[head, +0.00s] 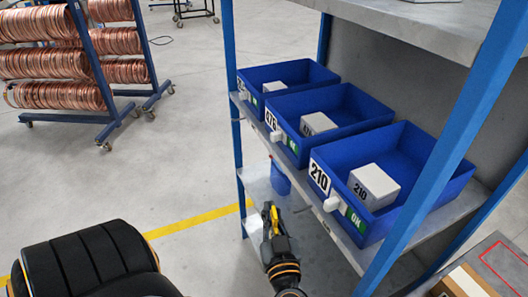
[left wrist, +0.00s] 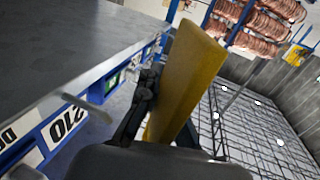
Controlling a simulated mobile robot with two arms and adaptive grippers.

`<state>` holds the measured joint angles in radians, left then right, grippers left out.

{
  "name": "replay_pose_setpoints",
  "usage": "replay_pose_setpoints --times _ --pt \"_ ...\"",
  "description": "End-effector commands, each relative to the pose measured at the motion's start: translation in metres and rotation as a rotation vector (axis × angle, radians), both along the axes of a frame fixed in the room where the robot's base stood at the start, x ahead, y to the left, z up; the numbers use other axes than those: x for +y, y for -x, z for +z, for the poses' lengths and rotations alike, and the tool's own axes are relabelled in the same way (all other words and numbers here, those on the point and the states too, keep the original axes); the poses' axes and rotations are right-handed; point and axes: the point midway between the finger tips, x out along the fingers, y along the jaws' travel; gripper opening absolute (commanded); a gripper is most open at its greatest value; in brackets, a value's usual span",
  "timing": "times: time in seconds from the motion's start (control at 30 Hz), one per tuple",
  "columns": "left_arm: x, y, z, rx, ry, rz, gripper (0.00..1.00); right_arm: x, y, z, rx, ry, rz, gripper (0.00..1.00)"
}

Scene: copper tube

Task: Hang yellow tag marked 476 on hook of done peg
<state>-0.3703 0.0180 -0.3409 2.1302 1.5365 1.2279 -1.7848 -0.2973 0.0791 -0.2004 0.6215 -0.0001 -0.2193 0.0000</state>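My left gripper (head: 270,214) points up beside the front of the blue shelf unit, below the bins. It is shut on a yellow tag (head: 275,221). In the left wrist view the tag (left wrist: 186,78) stands tilted between the dark fingers, seen nearly edge-on; no number shows on it. A thin grey rod (head: 301,210) juts out at the shelf front, right of the gripper. A grey rod (left wrist: 92,108) also shows in the left wrist view near a cut-off sign starting "DO" (left wrist: 12,138); I cannot tell its hook end. The tag is apart from it. My right gripper is out of view.
Blue bins with white boxes stand on the shelf (head: 300,190); the nearest bin (head: 440,188) is labelled 210. A blue object (head: 280,178) is under the shelf, near the gripper. Copper coil racks (head: 112,130) stand far left. Open floor lies left of the shelf.

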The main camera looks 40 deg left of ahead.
Motion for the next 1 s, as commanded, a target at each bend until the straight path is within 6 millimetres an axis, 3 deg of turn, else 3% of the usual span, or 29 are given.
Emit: replay_pose_setpoints --times 0.83,1.0 --pt "-0.02 -0.048 -0.006 -0.002 0.001 -0.001 0.0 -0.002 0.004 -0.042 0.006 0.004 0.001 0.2" --pt "-0.023 -0.055 -0.007 0.002 0.0 0.0 0.0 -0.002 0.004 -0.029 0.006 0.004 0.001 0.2"
